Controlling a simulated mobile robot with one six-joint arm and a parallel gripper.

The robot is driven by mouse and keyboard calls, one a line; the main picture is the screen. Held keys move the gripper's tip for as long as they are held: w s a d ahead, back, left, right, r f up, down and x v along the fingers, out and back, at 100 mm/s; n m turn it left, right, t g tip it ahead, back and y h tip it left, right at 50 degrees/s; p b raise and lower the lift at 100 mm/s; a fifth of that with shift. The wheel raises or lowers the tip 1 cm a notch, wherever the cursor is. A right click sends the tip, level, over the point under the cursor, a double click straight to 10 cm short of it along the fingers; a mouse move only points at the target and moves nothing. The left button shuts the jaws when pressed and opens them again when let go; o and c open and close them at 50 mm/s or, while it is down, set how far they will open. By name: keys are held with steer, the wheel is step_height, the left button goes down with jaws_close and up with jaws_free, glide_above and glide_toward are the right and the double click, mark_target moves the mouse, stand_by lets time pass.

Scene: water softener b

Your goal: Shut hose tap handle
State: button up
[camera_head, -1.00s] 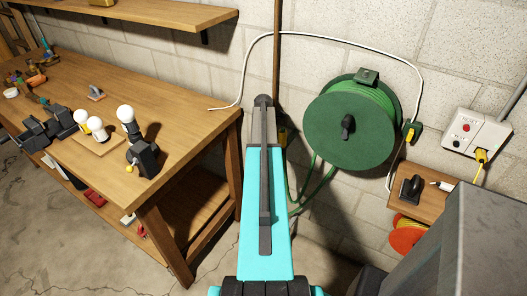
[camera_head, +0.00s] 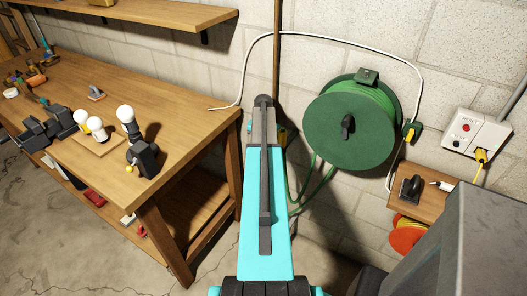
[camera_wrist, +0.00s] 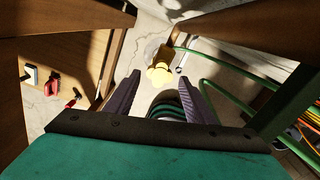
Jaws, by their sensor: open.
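A yellow lobed knob (camera_wrist: 160,74), which looks like the hose tap handle, shows in the wrist view on a brass-coloured body (camera_wrist: 166,54). My gripper (camera_wrist: 160,78) is open, with one dark finger on each side of the knob's line. The knob appears at or just beyond the fingertips, centred between them. I cannot tell its exact depth, and no contact is visible. In the head view my own arm hides the tap and the gripper. Green hose (camera_wrist: 225,92) runs to the right of the tap in the wrist view.
A green hose reel (camera_head: 335,140) hangs on the block wall, right of my arm. A wooden workbench (camera_head: 190,110) with bulbs and tools stands at the left. A white outlet box (camera_head: 488,128) and a small wooden shelf (camera_head: 437,203) are at the right.

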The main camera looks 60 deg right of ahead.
steer(key=shift+f+b, duration=0.65)
steer(key=shift+f, duration=0.8)
steer(key=c, duration=0.9)
steer(key=shift+m, duration=0.6)
steer(key=o, duration=1.2)
steer(key=shift+c, duration=0.2)
steer(key=shift+r, duration=0.1)
